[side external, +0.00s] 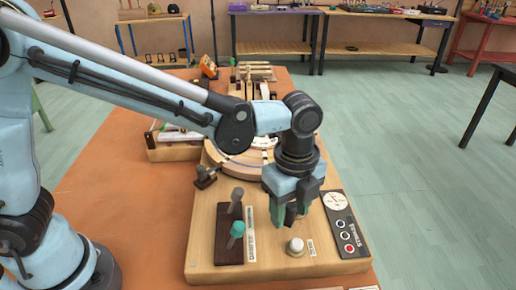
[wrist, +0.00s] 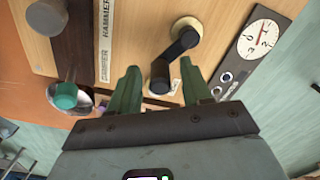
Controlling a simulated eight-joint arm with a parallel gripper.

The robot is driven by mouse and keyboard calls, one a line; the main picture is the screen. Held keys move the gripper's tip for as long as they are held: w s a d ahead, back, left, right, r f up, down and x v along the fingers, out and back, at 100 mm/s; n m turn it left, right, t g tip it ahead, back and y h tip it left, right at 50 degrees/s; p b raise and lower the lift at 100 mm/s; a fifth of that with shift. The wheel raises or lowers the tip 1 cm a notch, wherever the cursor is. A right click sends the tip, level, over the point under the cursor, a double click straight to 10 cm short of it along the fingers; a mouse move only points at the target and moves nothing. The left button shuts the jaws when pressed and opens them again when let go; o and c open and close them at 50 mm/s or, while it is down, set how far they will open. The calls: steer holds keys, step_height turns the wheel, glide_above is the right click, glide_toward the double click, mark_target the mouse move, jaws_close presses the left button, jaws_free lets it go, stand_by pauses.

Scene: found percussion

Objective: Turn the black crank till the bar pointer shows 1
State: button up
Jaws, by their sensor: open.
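The black crank (wrist: 174,56) shows in the wrist view. Its arm slants from a pale round hub (wrist: 186,26) down to a dark knob end. My gripper (wrist: 160,66) is open, with one green finger on each side of that knob end; I cannot tell whether either finger touches it.
The black panel (side external: 347,228) carries several round buttons below the dial. Left of my gripper, a dark strip (side external: 230,245) on the board (side external: 205,262) holds a grey upright post (side external: 237,199) and a teal-topped one (side external: 237,231). A round wooden piece stands behind.

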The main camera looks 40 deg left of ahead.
jaws_close()
steer(key=shift+d+n, duration=0.1)
steer(key=shift+n, duration=0.2)
steer(key=n, duration=0.1)
steer(key=d+n, duration=0.1)
steer(key=n, duration=0.1)
steer(key=w+n, duration=0.1)
steer(key=n, duration=0.1)
steer(key=shift+d, duration=0.4)
steer(key=n, duration=0.1)
steer(key=w+n, duration=0.1)
steer(key=n, duration=0.1)
steer(key=shift+d+n, duration=0.3)
steer(key=shift+d, duration=0.1)
steer(key=shift+w+d+n, duration=0.1)
steer(key=shift+w+n, duration=0.2)
steer(key=shift+n, duration=0.35)
steer(key=shift+w+d+n, duration=0.1)
steer(key=shift+w+n, duration=0.15)
steer(key=shift+n, duration=0.4)
